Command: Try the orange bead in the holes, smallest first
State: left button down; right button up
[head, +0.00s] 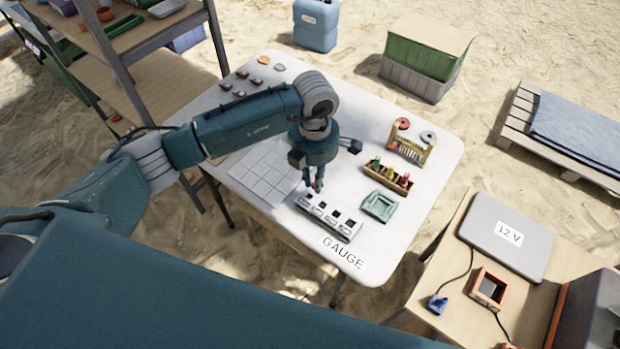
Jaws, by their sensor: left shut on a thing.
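My left gripper (315,184) points down over the white table, just above and behind the gauge. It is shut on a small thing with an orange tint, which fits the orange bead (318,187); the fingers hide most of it. The gauge (328,217) is a pale bar with a row of dark square-looking holes on top, lying near the table's front edge above the printed word GAUGE. The bead appears apart from the gauge, near its left half. I cannot tell which hole it is over. My right gripper is not in view.
A pale grid mat (262,176) lies left of the gauge. A green tray (380,206), a wooden box of coloured pieces (388,178) and a small rack (411,143) stand to the right. Several dark pieces lie at the back left, under my arm's far side.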

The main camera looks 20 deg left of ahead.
pick_arm(q)
jog(key=shift+s+d+f, duration=0.2)
jog(key=shift+d+f, duration=0.2)
jog(key=shift+f, duration=0.35)
jog(key=shift+s+d+f, duration=0.25)
jog(key=shift+d+f, duration=0.2)
jog(key=shift+f, duration=0.25)
jog(key=shift+s+d+f, duration=0.2)
jog(key=shift+d+f, duration=0.2)
jog(key=shift+f, duration=0.6)
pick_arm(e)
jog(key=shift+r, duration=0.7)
pick_arm(q)
jog(key=shift+f+b, duration=0.15)
jog(key=shift+b, duration=0.55)
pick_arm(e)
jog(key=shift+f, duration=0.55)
pick_arm(q)
jog(key=c, duration=1.2)
grip_release()
